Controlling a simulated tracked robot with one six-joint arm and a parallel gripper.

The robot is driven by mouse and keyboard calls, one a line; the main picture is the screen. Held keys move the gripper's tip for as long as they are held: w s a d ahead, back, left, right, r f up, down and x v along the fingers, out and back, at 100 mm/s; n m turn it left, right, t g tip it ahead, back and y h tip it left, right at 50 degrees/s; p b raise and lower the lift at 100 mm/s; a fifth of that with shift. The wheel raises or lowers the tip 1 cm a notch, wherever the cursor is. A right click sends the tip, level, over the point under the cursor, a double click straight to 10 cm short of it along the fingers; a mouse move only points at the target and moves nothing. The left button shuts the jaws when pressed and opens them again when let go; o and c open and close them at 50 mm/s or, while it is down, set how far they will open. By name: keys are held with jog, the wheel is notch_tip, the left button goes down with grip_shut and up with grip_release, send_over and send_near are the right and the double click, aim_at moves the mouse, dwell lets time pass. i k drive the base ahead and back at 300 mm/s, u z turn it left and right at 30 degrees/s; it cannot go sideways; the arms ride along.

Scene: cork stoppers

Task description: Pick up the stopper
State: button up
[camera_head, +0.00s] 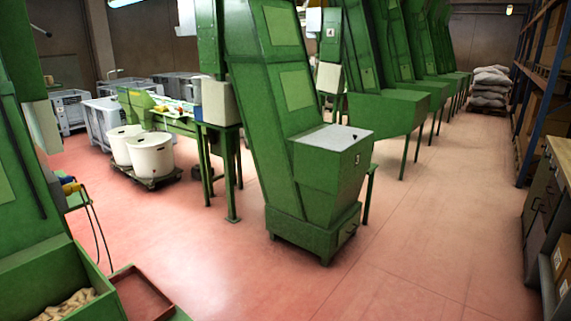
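A heap of small beige pieces that look like cork stoppers (68,304) lies in a green open bin (40,268) at the lower left corner. The frame's bottom edge cuts off part of the heap, and single stoppers are hard to tell apart. No lone stopper can be made out elsewhere. My gripper and arm are not in view.
A red-brown tray (140,296) sits right of the bin. A green machine (318,190) stands mid-floor, with more behind it. Two white tubs (150,155) stand on a dolly. A workbench (545,195) and shelving line the right. The reddish floor (420,240) between is clear.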

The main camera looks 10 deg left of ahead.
aim_at(50, 80)
jog(key=u, duration=0.25)
jog(key=i, duration=0.85)
jog(key=u, duration=0.5)
jog(key=i, duration=0.95)
jog(key=u, duration=0.55)
jog(key=i, duration=0.85)
jog(key=u, duration=0.5)
jog(key=i, duration=0.75)
jog(key=u, duration=0.6)
jog(key=i, duration=0.85)
jog(key=u, duration=0.3)
